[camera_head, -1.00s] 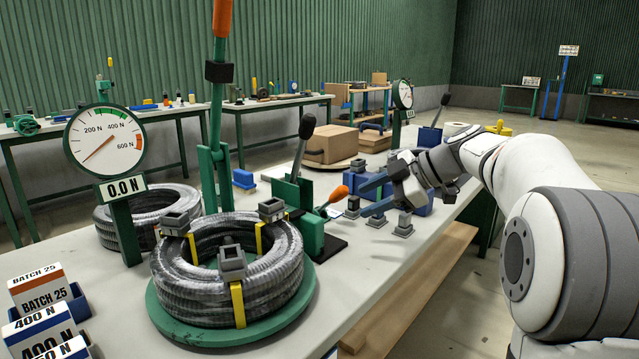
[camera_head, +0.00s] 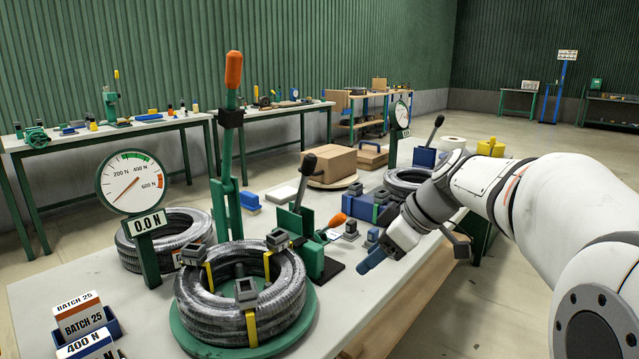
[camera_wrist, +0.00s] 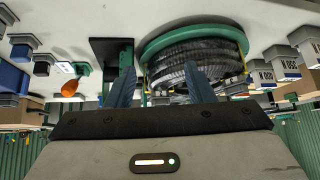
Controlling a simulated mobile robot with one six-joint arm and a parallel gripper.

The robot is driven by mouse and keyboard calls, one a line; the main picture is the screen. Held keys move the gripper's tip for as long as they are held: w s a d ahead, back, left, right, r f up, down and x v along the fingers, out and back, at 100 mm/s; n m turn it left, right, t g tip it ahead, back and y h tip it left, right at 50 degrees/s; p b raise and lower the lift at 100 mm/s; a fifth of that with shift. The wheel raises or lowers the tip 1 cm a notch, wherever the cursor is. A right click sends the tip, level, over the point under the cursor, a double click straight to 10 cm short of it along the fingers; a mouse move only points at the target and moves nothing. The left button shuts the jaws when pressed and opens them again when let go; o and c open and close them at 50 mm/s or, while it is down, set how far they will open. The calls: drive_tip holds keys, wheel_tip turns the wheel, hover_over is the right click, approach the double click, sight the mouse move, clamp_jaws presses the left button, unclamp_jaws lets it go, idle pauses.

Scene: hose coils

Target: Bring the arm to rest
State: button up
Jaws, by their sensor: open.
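My gripper (camera_head: 373,258) is at the right front edge of the workbench in the head view, to the right of the black-based lever tool. Its blue fingers point down and left. In the wrist view its two blue fingers (camera_wrist: 158,88) stand apart with nothing between them; the coil shows behind them at a distance. The grey hose coil (camera_head: 243,309) lies on a round green turntable (camera_head: 305,325), with yellow straps and grey clamp blocks on it. It also shows in the wrist view (camera_wrist: 180,60). My arm comes in from the right.
A force gauge (camera_head: 132,183) reading 0.0 N and a tall lever with an orange grip (camera_head: 233,70) stand by the coil. Batch cards (camera_head: 80,318) are at the front left. A cardboard box (camera_head: 328,163) sits farther back. The floor right of the bench is free.

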drive_tip(key=s+d+r+m+h+p, duration=0.2)
drive_tip(key=s+m+p, duration=0.4)
drive_tip(key=s+p, duration=0.3)
drive_tip(key=s+d+r+m+h+p, duration=0.3)
drive_tip(key=s+m+p, duration=0.3)
drive_tip(key=s+p, duration=0.2)
drive_tip(key=s+r+h, duration=0.1)
drive_tip(key=s, duration=0.1)
drive_tip(key=shift+s+m+h+p, duration=0.3)
drive_tip(key=shift+s+h+p, duration=0.05)
drive_tip(key=shift+s+h, duration=0.05)
